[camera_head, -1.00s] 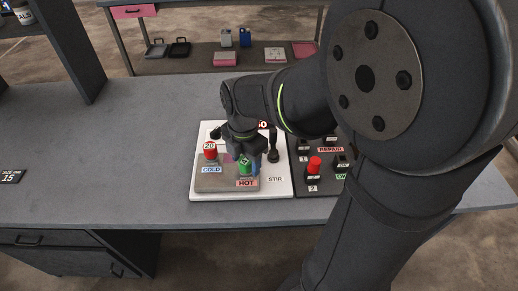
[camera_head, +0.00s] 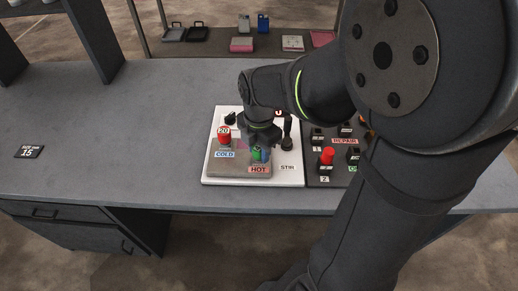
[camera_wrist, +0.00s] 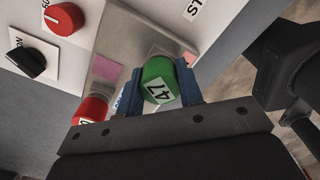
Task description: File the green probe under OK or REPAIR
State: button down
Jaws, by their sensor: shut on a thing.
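The green probe (camera_wrist: 159,80) has a green cap with a label reading 47 in the wrist view. My gripper (camera_wrist: 161,88) is shut on it, with a blue finger on each side of the cap. In the head view the green probe (camera_head: 256,154) is at the HOT place of the grey block on the white panel, partly hidden by my gripper (camera_head: 262,148). I cannot tell whether its lower end is in the block. The dark rack (camera_head: 318,181) right of the panel has REPAIR and OK labels and is partly hidden by my arm.
A red probe (camera_head: 224,135) marked 20 stands at COLD on the block. Another red-topped piece (camera_head: 327,155) stands in the rack by label 2. A dark upright lever (camera_head: 287,130) stands near STIR. The left of the table (camera_head: 120,130) is mostly clear.

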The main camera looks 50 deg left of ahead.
jog(key=shift+r, duration=0.2)
jog(key=shift+r, duration=4.85)
jog(key=w+d+m, duration=0.3)
jog(key=w+d, duration=0.2)
jog(key=w, duration=0.9)
jog(key=w+d+m, duration=0.3)
jog(key=w+d, duration=0.1)
jog(key=w, duration=1.1)
notch_tip(320, 180, down, 6)
jog(key=shift+s, duration=0.2)
